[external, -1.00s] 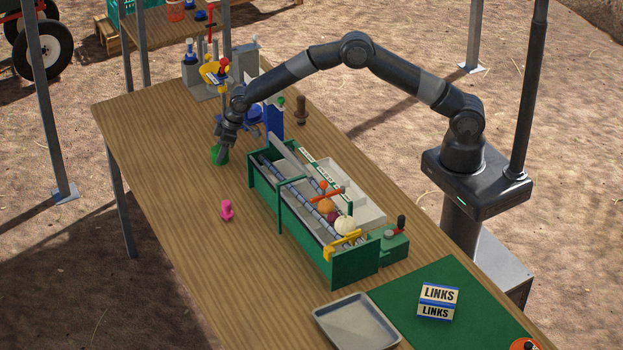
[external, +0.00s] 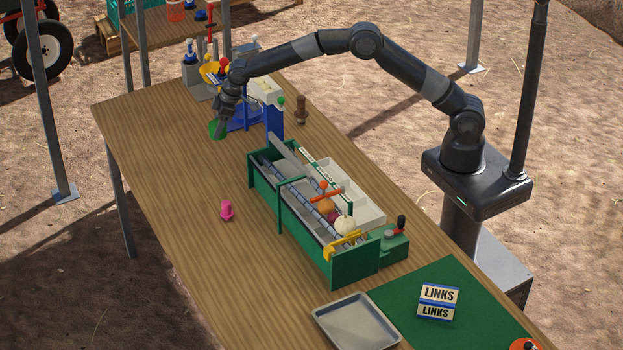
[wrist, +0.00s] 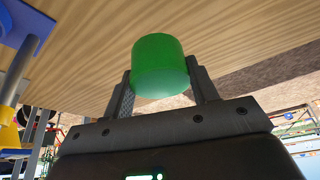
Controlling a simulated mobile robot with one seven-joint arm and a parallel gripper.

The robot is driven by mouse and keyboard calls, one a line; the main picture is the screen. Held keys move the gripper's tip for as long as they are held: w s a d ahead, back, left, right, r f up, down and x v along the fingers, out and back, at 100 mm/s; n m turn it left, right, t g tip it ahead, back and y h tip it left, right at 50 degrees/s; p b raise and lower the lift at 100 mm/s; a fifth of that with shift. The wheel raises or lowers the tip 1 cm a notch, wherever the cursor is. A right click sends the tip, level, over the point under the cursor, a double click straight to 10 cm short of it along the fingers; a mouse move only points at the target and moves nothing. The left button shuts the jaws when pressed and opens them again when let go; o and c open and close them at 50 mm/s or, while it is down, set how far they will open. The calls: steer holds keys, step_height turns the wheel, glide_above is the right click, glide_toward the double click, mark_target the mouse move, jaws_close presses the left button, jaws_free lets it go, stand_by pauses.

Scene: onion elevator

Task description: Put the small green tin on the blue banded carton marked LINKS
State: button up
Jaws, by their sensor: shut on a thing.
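The small green tin (external: 217,130) is at the far left end of the table, and it also shows in the wrist view (wrist: 160,65). My gripper (external: 221,132) is shut on it, with one finger on each side. In the external view it appears held above the table top, though the exact gap is hard to tell. The blue banded carton marked LINKS (external: 437,302) stands on the green mat (external: 395,286) at the near right of the table. Its top looks clear.
A green frame machine (external: 352,266) with rollers and several balls stands mid-table, between my gripper and the carton. A blue stand (external: 274,122) is right of my gripper. A grey tray (external: 356,324) lies beside the mat.

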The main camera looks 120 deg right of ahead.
step_height(320, 180, up, 13)
steer(key=w+a+r+n+y, duration=0.1)
steer(key=w+a+n, duration=0.15)
steer(key=a, duration=1.85)
steer(key=w+a+n+y, duration=0.2)
steer(key=a+n, duration=0.2)
steer(key=a, duration=1.7)
steer(key=n+g+y, duration=0.1)
steer(key=n+y, duration=0.1)
steer(key=n, duration=0.6)
glide_above(439, 299)
steer(key=s+d, duration=0.1)
steer(key=d, duration=0.1)
step_height(439, 299, down, 13)
steer(key=shift+s+d+r, duration=0.1)
steer(key=shift+r, duration=0.05)
steer(key=shift+a+f, duration=0.3)
steer(key=shift+a, duration=0.05)
steer(key=shift+f, duration=1.9)
